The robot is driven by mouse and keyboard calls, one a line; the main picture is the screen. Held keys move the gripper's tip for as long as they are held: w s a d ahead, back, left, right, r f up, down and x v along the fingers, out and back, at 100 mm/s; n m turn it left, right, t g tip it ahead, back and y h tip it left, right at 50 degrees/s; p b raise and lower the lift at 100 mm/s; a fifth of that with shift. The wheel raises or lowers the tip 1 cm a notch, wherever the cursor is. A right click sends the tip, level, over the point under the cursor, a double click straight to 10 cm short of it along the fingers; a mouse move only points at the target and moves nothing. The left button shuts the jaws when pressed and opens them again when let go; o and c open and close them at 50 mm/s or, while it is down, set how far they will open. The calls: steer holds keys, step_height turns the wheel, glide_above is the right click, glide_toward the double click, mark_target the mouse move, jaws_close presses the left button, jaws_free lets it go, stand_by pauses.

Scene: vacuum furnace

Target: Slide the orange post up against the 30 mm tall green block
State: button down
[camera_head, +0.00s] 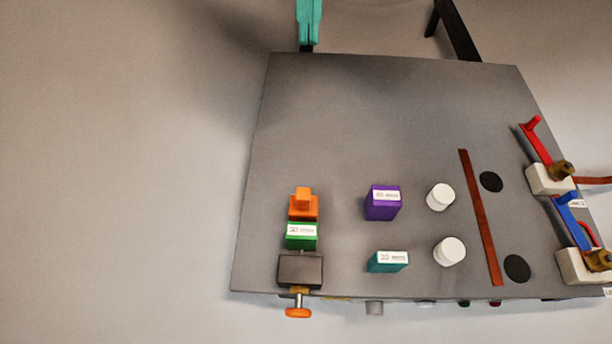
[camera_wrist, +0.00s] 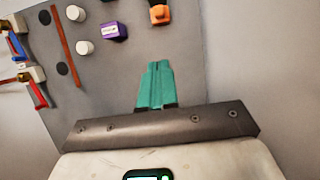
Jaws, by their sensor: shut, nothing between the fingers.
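The orange post (camera_head: 303,205), a stepped piece with a narrower top, stands on the grey panel at its left side. The green block (camera_head: 301,237) with a white label sits directly in front of it; they look touching or nearly so, and I cannot tell if a thin gap remains. In the wrist view the orange post (camera_wrist: 160,14) is at the top edge, with the green block mostly cut off. My gripper (camera_head: 308,38) has teal fingers, shut and empty, at the panel's far edge, well apart from the post. The fingers (camera_wrist: 156,66) also show shut in the wrist view.
A dark block (camera_head: 300,270) with an orange-knobbed screw stands in front of the green block. A purple block (camera_head: 382,203), a teal block (camera_head: 388,262) and two white cylinders (camera_head: 440,197) stand to the right. Levers line the right edge. The panel's far half is clear.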

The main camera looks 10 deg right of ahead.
mark_target(305, 190)
steer(key=w+b+x, duration=0.1)
steer(key=b+x, duration=0.3)
steer(key=x, duration=0.3)
steer(key=w+f+b+x, duration=0.1)
steer(key=w+b+x, duration=0.1)
steer(key=b+x, duration=0.3)
steer(key=w+d+f+b+x, duration=0.1)
steer(key=b+x, duration=0.4)
steer(key=x, duration=0.6)
steer(key=shift+w, duration=0.5)
steer(key=s, duration=0.3)
steer(key=shift+a+f, duration=0.15)
steer(key=shift+a, duration=0.15)
steer(key=shift+s+a, duration=0.15)
steer(key=shift+s, duration=0.35)
steer(key=shift+s, duration=0.1)
steer(key=shift+s+a, duration=0.15)
steer(key=shift+s, duration=0.7)
steer(key=shift+s+a, duration=0.15)
steer(key=shift+s, duration=0.7)
